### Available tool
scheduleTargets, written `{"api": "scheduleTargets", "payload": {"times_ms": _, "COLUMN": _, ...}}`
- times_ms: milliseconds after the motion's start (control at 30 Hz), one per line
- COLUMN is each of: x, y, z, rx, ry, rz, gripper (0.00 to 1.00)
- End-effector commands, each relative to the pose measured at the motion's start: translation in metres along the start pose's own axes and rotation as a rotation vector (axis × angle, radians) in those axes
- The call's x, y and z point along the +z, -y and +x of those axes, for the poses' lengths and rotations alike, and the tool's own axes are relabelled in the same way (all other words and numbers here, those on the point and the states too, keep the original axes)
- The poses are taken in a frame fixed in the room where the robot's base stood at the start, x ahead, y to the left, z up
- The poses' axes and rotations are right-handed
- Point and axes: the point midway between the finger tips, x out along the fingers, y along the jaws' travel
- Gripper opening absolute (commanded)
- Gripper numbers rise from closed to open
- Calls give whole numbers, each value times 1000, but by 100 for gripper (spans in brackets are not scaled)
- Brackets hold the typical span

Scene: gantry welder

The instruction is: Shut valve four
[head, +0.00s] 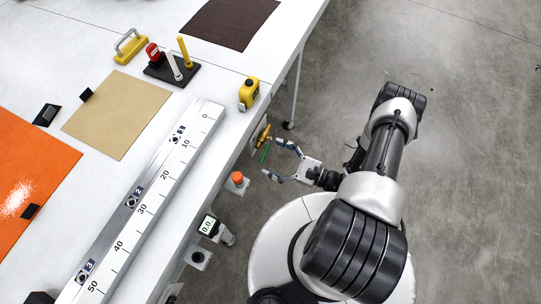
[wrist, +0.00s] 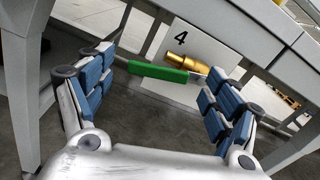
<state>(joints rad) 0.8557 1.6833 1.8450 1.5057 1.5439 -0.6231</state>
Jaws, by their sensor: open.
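Valve four has a brass body (wrist: 187,61) and a green lever handle (wrist: 158,73). It sits on a pale plate (wrist: 178,92) marked 4 under the table edge. In the wrist view the green handle runs left from the brass body. The head view also shows the brass part (head: 261,136) and the green handle (head: 264,155) beside the table. My gripper (wrist: 158,66) is open and empty, with blue-padded fingers on either side of the handle in the picture. In the head view my gripper (head: 277,160) is just right of the handle. I see no contact.
An orange-red button (head: 237,178), a gauge reading 0.0 (head: 208,226) and another fitting (head: 197,257) line the table's side. A long ruler (head: 150,200) and a yellow tape measure (head: 249,93) lie on the table. A table leg (wrist: 25,90) stands left. Floor at right is clear.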

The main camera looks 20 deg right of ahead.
Motion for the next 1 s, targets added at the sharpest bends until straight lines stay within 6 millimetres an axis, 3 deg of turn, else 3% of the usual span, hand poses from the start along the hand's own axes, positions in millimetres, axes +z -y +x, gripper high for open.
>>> {"api": "scheduleTargets", "payload": {"times_ms": 200, "x": 0, "y": 0, "z": 15, "rx": 1, "ry": 0, "rz": -1, "gripper": 82}}
{"api": "scheduleTargets", "payload": {"times_ms": 500, "x": 0, "y": 0, "z": 17, "rx": -1, "ry": 0, "rz": -1, "gripper": 82}}
{"api": "scheduleTargets", "payload": {"times_ms": 1000, "x": 0, "y": 0, "z": 16, "rx": 0, "ry": 0, "rz": -1, "gripper": 49}}
